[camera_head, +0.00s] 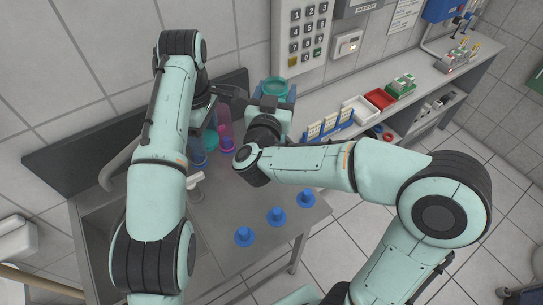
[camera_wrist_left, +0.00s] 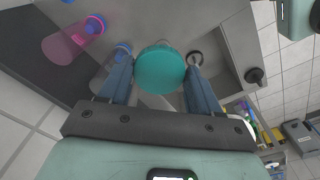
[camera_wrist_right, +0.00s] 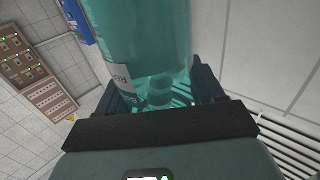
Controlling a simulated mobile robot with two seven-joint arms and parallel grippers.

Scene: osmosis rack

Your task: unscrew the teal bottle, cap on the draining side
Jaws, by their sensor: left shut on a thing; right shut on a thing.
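The teal bottle (camera_head: 274,88) shows behind my right arm in the head view, its upper end facing the camera. My right gripper (camera_wrist_right: 155,88) is shut around the see-through bottle, which fills the right wrist view (camera_wrist_right: 140,40) and bears a pale label. In the left wrist view, a round teal cap (camera_wrist_left: 160,68) sits between the fingertips of my left gripper (camera_wrist_left: 160,78), which is shut on it. No bottle shows under the cap there, and it looks apart from the bottle.
The grey draining surface (camera_head: 217,220) holds several blue pieces (camera_head: 276,217) along its front. The sink (camera_head: 95,225) is at left. A side bench has a red tray (camera_head: 380,98).

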